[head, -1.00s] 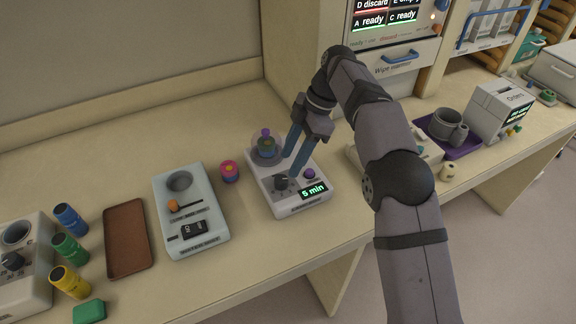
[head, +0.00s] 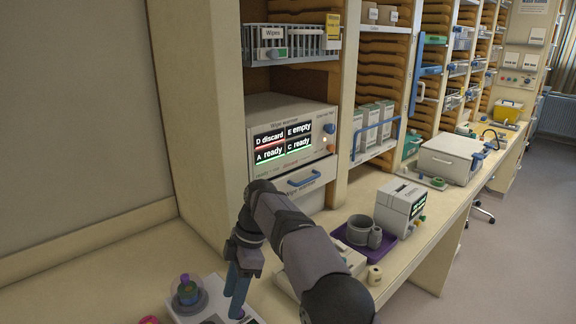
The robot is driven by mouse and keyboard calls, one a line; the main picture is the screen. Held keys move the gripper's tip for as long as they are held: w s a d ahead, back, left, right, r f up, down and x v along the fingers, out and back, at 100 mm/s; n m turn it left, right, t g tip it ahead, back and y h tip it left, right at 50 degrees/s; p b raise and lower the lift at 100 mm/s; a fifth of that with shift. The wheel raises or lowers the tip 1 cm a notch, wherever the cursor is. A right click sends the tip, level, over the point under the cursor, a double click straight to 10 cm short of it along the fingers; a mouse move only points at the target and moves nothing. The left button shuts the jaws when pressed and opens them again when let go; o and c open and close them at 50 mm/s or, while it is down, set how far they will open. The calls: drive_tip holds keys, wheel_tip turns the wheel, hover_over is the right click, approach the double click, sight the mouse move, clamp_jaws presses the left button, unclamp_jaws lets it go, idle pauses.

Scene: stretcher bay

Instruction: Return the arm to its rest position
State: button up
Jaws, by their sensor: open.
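My gripper (head: 238,290) is at the lower left of the head view, at the end of my grey arm. Its blue fingers point down over a pale device (head: 190,317) with a clear dome (head: 187,292) on top. The fingers stand apart and nothing shows between them. The fingertips are close to the device's top; I cannot tell whether they touch it. The dome, with green and purple parts inside, is just left of the fingers. The lower part of the device is cut off by the picture's edge.
The wipe warmer (head: 290,140) stands behind my arm, its screen reading "D discard", "E empty", "A ready", "C ready". A purple tray (head: 345,236) with grey cups and a white boxy device (head: 401,207) stand right of my arm. Shelves line the back.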

drive_tip(key=s+d+f+m+t+h, duration=0.1)
drive_tip(key=s+d+m, duration=0.2)
drive_tip(key=d+m, duration=0.4)
drive_tip(key=s+d+f+m+t+h, duration=0.15)
drive_tip(key=d+m, duration=0.25)
drive_tip(key=d, duration=0.6)
drive_tip(key=s+d+f+m, duration=0.3)
drive_tip(key=s+d+m, duration=0.2)
drive_tip(key=s, duration=0.4)
drive_tip(key=s+d+f+m, duration=0.4)
drive_tip(key=s+d+m, duration=0.2)
drive_tip(key=s, duration=0.3)
drive_tip(key=shift+d+f+h, duration=0.25)
drive_tip(key=shift+d+h, duration=0.1)
drive_tip(key=shift+d, duration=0.3)
